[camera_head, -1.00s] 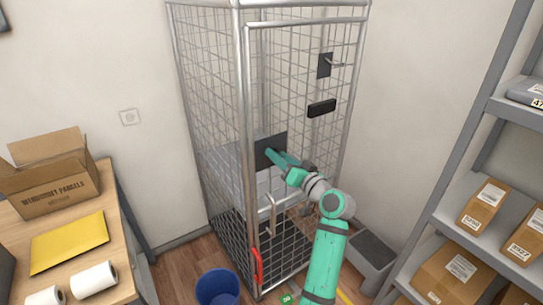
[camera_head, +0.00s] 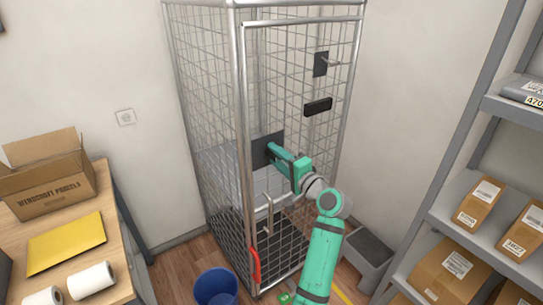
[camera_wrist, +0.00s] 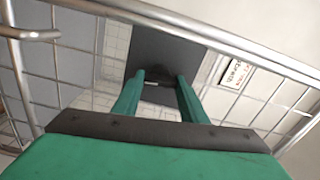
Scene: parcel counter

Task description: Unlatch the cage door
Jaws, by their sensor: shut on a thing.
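The wire-mesh cage (camera_head: 241,120) stands upright in the corner, with its framed mesh door (camera_head: 300,60) facing me. A dark square plate (camera_head: 262,143) sits about midway up the door. It also fills the upper middle of the wrist view (camera_wrist: 165,45). My gripper (camera_head: 271,148) reaches this plate. In the wrist view its green fingers (camera_wrist: 160,80) are shut on a small latch part (camera_wrist: 152,84) in front of the plate. The fingers hide most of that part, so its shape is unclear. The door looks closed against the frame.
Higher on the door are a dark plate with a lever (camera_head: 321,64) and a black box (camera_head: 318,106). A red handle (camera_head: 255,266) is low on the cage. A blue bin (camera_head: 216,287) stands at its foot. A table (camera_head: 112,205) is left, parcel shelves (camera_head: 437,165) right.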

